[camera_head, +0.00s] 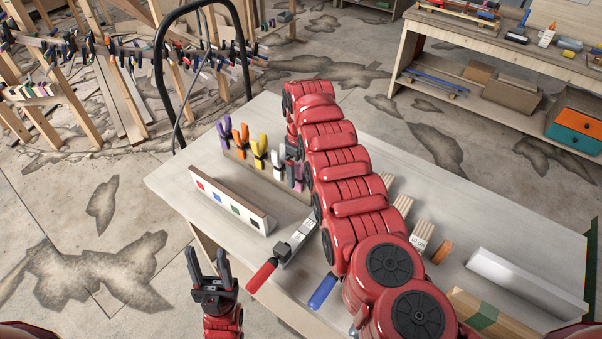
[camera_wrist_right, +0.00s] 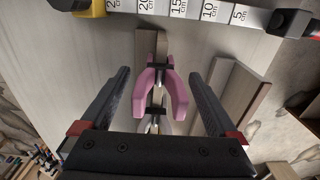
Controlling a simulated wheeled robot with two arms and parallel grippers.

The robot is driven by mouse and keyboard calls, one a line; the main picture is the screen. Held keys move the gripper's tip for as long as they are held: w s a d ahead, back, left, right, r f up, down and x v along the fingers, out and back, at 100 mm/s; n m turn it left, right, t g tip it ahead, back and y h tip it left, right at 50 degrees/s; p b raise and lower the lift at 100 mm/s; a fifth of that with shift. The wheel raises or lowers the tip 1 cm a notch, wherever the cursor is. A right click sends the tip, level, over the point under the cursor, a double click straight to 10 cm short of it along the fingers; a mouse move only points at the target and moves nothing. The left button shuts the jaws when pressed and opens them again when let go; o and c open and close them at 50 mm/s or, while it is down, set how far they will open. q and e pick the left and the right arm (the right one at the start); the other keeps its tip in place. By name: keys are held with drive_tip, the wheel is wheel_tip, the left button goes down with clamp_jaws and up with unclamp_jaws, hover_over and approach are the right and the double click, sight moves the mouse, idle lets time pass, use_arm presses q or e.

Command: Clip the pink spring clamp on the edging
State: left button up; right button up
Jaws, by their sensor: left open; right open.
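The pink spring clamp (camera_head: 299,178) is at the right end of a row of clamps on the table and is partly hidden by my right arm in the head view. In the right wrist view the pink clamp (camera_wrist_right: 147,94) stands between the two fingers of my right gripper (camera_wrist_right: 160,78). The fingers are open, with a gap on both sides of it. My left gripper (camera_head: 209,268) is open and empty in front of the table's left part. A curved wooden strip (camera_head: 135,47) with several clamps along it runs across the back left; I take it for the edging.
Purple (camera_head: 224,129), orange (camera_head: 240,134), yellow (camera_head: 259,146) and white (camera_head: 278,153) clamps stand in the row. A red-handled tool (camera_head: 262,275) lies near the front edge. A workbench (camera_head: 480,38) stands at the back right.

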drive_tip(key=shift+f, duration=0.1)
clamp_jaws()
idle(0.4)
